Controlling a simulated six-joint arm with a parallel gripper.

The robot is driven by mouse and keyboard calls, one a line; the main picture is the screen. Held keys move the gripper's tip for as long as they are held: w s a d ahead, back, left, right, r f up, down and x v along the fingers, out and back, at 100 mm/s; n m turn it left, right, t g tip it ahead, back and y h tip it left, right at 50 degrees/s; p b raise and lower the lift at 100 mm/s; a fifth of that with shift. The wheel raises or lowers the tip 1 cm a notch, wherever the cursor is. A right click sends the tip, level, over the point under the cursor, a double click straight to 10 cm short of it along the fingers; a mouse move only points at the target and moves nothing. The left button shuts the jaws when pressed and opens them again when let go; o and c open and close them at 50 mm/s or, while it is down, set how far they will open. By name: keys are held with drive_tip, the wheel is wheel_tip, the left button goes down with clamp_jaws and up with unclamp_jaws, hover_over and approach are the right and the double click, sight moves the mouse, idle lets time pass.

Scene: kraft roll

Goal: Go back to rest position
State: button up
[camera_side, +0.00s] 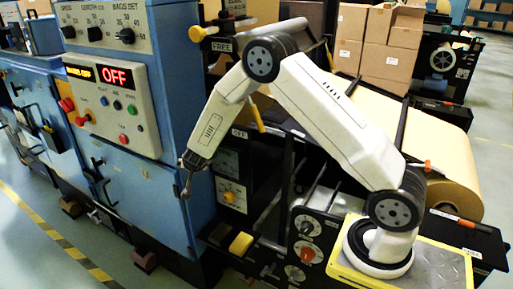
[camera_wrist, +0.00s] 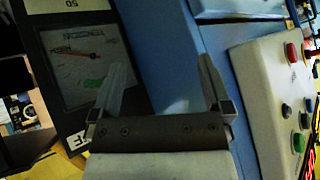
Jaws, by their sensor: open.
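My gripper (camera_side: 185,180) hangs at the end of my white arm, pointing down, in front of the blue machine cabinet (camera_side: 150,190) in the side view. In the wrist view my gripper (camera_wrist: 165,80) shows two fingers spread apart with nothing between them. Behind the fingers are a dial gauge (camera_wrist: 85,60) with a red needle and a green zone, and the blue panel. From the side view I cannot tell the exact gap between the gripper and the cabinet.
A control box (camera_side: 108,100) with an OFF display and buttons is left of my gripper. A kraft paper roll (camera_side: 450,150) and stacked cartons (camera_side: 385,45) stand behind my arm. Open floor (camera_side: 35,235) lies front left.

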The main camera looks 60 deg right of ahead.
drive_tip(key=s+a+r+n+g+y, duration=0.1)
drive_tip(key=s+a+r+n+y, duration=0.3)
drive_tip(key=s, duration=0.5)
drive_tip(key=s+a+r+n+g+y, duration=0.1)
drive_tip(key=s+a+r+n+y, duration=0.1)
drive_tip(key=s+a+r+n, duration=0.5)
drive_tip(key=s+d+f+g, duration=0.1)
drive_tip(key=s+f+g, duration=0.1)
drive_tip(key=s, duration=1)
drive_tip(key=shift+s+d+f+g+h, duration=0.15)
drive_tip(key=shift+f+g+h, duration=0.2)
drive_tip(key=shift+f, duration=0.3)
